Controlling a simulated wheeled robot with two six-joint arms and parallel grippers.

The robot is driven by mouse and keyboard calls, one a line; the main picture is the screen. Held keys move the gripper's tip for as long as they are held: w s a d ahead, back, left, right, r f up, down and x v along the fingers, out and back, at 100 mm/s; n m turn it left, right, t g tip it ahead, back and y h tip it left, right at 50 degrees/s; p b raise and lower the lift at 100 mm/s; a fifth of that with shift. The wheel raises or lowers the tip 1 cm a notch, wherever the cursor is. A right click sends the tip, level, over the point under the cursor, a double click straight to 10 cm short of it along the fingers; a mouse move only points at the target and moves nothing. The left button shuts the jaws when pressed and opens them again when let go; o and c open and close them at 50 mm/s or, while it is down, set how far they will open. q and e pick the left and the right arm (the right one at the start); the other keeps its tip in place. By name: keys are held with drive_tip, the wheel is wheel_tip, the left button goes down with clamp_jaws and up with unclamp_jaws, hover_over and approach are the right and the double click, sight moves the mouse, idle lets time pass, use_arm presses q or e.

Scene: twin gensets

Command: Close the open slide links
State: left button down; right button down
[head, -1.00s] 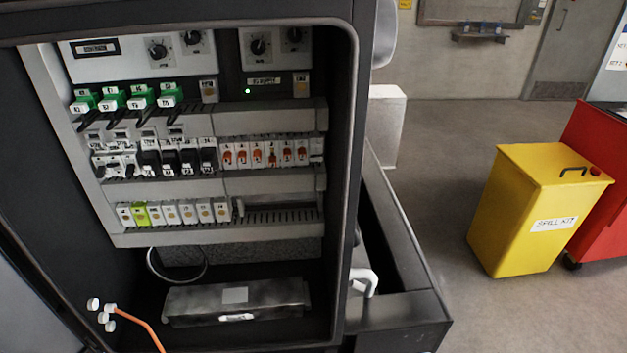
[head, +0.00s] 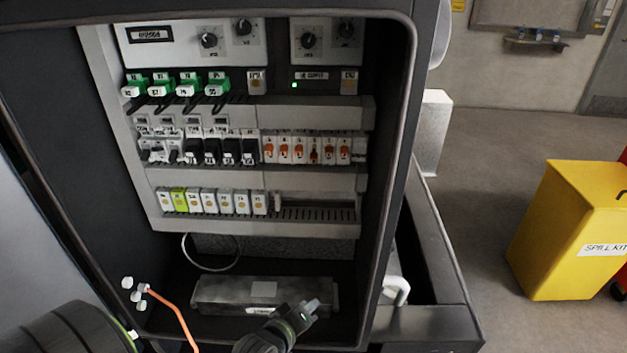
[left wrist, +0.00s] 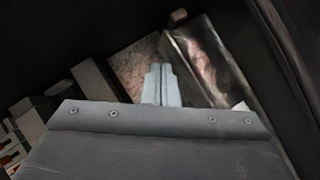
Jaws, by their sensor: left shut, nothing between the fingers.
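The slide links are a row of white terminal blocks with orange sliders (head: 299,150), on the right of the middle rail inside the open cabinet. One slider (head: 315,150) looks narrower and darker than its neighbours; the positions of the others are too small to tell. My left gripper (head: 310,308) is low in the cabinet mouth, in front of the grey box on its floor and well below the links. It is shut and empty, and its closed fingers show in the left wrist view (left wrist: 161,84). My right gripper is not in view.
Green plugs (head: 189,84) stick out above black breakers (head: 210,152). A grey box (head: 225,294) lies on the cabinet floor. An orange cable (head: 178,318) hangs at lower left. A yellow spill kit bin (head: 560,235) stands outside right.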

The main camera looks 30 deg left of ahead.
use_arm(q)
drive_tip(key=w+r+n+t+y, duration=0.2)
drive_tip(key=w+r+n+t, duration=0.4)
drive_tip(key=r+n, duration=0.3)
drive_tip(key=n+t+y+p, duration=0.45)
drive_tip(key=n+y, duration=0.75)
drive_tip(key=n, duration=0.9)
approach(314, 158)
drive_tip(key=w+a, duration=0.3)
drive_tip(key=w, duration=0.2)
drive_tip(key=r+p, duration=0.2)
drive_tip(key=r, duration=0.1)
drive_tip(key=shift+s+g, duration=0.25)
drive_tip(key=shift+d, duration=0.1)
